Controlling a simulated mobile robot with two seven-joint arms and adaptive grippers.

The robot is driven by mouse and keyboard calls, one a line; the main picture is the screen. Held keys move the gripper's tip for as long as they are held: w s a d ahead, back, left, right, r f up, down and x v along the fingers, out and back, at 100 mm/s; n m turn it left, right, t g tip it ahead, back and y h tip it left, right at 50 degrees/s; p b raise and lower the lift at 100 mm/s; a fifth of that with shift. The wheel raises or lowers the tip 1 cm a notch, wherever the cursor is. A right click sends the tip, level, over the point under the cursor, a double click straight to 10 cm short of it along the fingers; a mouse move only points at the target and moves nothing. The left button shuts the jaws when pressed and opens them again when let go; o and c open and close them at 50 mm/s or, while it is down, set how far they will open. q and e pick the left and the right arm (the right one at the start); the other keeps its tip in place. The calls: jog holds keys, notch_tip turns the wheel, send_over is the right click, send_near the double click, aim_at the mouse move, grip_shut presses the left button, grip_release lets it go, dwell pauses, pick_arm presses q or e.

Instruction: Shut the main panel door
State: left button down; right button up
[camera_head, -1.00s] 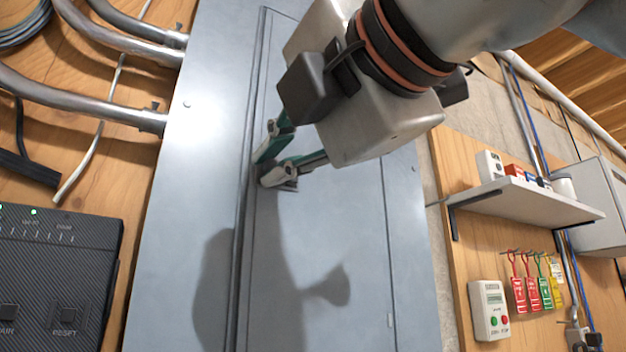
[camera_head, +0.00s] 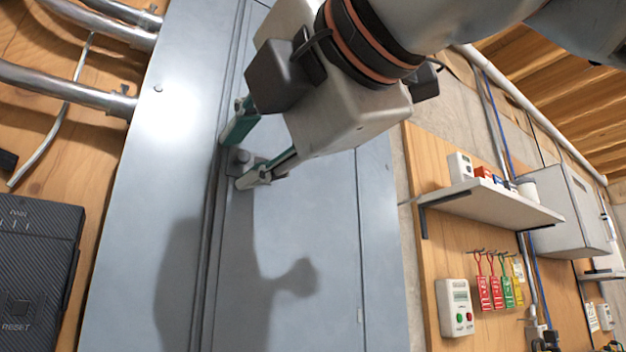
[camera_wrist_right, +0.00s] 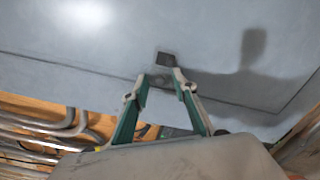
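The main panel door (camera_head: 310,225) is a grey metal sheet in a grey panel frame (camera_head: 140,200). It looks flush or nearly flush; I cannot tell whether a small gap remains along its left seam. A small dark latch (camera_head: 238,160) sits at that seam and also shows in the wrist view (camera_wrist_right: 166,59). My right gripper (camera_head: 243,152) is at the latch, its green and grey fingers apart with the latch between or just beyond the tips. I cannot tell whether they touch it. My left gripper is not in view.
Metal conduits (camera_head: 65,88) and a black box (camera_head: 35,265) are on the wooden wall at left. At right are a shelf (camera_head: 490,200), hanging red, green and yellow tags (camera_head: 497,290), a small meter (camera_head: 455,308) and a grey cabinet (camera_head: 570,215).

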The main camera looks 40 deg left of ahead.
jog(key=v, duration=1.2)
dwell(0.4)
